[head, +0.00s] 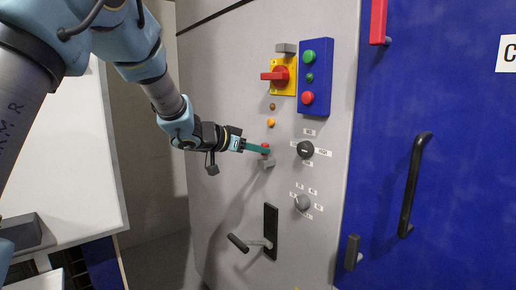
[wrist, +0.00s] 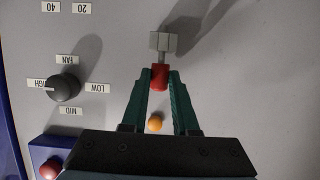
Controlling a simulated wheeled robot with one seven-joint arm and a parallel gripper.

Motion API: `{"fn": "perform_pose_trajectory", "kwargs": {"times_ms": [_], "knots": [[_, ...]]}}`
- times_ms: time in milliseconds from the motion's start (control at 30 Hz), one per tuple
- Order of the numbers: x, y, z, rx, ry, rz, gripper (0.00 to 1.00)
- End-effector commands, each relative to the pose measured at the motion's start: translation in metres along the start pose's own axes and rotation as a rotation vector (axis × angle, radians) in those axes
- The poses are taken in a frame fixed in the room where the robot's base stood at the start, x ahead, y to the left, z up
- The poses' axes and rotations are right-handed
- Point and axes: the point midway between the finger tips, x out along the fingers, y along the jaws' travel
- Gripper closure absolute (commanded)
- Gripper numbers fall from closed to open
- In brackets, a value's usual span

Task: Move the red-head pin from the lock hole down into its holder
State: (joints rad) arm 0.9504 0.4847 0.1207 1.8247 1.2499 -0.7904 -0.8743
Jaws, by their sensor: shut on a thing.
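My gripper (head: 256,148) is shut on the red head of the pin (head: 265,146), just in front of the grey panel. In the wrist view the red head (wrist: 160,77) sits between the two green fingertips (wrist: 160,82). A short grey shaft (wrist: 162,58) runs from the head toward a small grey block (wrist: 163,41), which looks like the holder. In the head view this block (head: 267,163) is right below the red head. I cannot tell how far the shaft tip is in the block. The lock hole cannot be made out.
A red rotary switch on a yellow plate (head: 291,88) and a blue button box (head: 323,59) are above. An amber lamp (head: 271,123) is just above the fingers. A black knob (head: 305,150), a grey knob (head: 302,203) and a lever handle (head: 239,243) are nearby.

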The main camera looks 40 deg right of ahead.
Motion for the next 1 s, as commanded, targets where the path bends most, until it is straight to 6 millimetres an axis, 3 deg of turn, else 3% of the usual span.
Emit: {"fn": "perform_pose_trajectory", "kwargs": {"times_ms": [467,500,800,1000], "knots": [[0.0010,0.0000,0.0028,-0.001,0.000,0.000,1.00],[0.0010,0.0000,0.0028,-0.001,0.000,0.000,0.69],[0.0010,0.0000,0.0028,-0.001,0.000,0.000,0.37],[0.0009,0.0000,0.0030,-0.001,0.000,0.000,0.37]]}}
